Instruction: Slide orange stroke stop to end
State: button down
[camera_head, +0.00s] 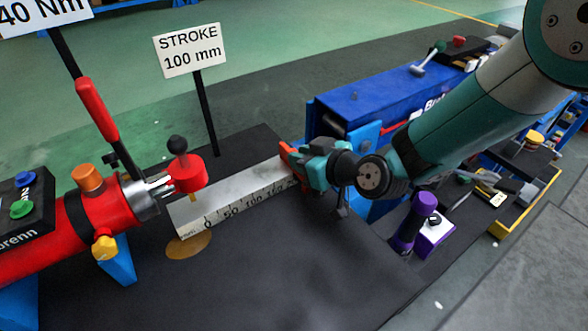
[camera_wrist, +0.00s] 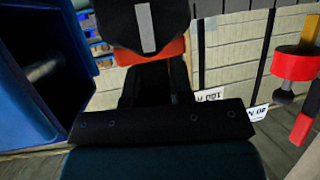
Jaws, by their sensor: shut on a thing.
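The orange stroke stop (camera_head: 288,156) sits at the right-hand visible end of the white ruler scale (camera_head: 225,192), beyond its larger marks. My gripper (camera_head: 300,160) is shut on the stop, coming from the right. The gripper and arm hide part of the stop and whatever lies behind it. In the wrist view an orange part of the stop (camera_wrist: 172,50) shows below a dark block with a white stripe. The scale's zero end lies at the left, near a red cylinder piece. I cannot tell the stop's exact reading.
A red collar with a black knob (camera_head: 187,174) stands at the scale's left end, beside the red wrench (camera_head: 95,210). A STROKE 100 mm sign (camera_head: 189,50) stands behind. A blue machine (camera_head: 385,105) is close behind my gripper. A purple tool (camera_head: 415,222) stands at right.

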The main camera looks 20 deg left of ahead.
jog(key=c, duration=1)
grip_release()
jog(key=b+v, duration=0.4)
jog(key=v, duration=1.3)
jog(key=shift+d+r, duration=0.2)
jog(key=shift+r, duration=0.05)
jog(key=shift+r, duration=0.1)
